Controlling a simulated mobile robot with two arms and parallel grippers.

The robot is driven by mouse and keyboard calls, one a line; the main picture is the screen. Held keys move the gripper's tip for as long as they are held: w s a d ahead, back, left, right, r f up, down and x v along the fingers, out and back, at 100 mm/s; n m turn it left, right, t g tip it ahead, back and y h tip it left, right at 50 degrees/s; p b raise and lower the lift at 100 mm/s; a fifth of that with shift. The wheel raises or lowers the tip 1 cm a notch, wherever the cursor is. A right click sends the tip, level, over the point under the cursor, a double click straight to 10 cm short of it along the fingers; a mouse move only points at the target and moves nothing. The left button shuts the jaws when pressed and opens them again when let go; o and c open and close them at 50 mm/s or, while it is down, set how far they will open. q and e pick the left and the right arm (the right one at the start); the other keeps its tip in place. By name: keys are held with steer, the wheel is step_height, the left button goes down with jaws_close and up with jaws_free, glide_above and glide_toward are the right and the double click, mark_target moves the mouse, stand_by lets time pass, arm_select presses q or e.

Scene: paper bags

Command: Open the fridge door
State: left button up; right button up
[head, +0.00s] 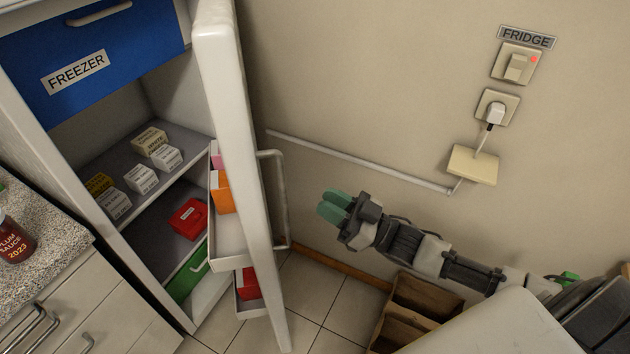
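The white fridge door (232,120) stands wide open, swung out from the white fridge cabinet, so the shelves inside show. Its light grey bar handle (281,200) is on the outer face, towards the wall. My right gripper (334,206), with green fingertips, is to the right of the handle and apart from it. Nothing shows between its fingers. They lie close together in this view, and I cannot tell whether they are open or shut. My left gripper is not in view.
The blue freezer drawer (95,50) is above the fridge. Small boxes stand on the shelf (180,135) and in the door racks (229,240). A counter (45,235) with a sauce jar (14,240) is at left. Floor tiles (330,300) are clear.

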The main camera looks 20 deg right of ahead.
steer(key=p+x, duration=0.3)
steer(key=x, duration=0.8)
steer(key=shift+r, duration=0.15)
steer(key=shift+s, duration=0.1)
jaws_close()
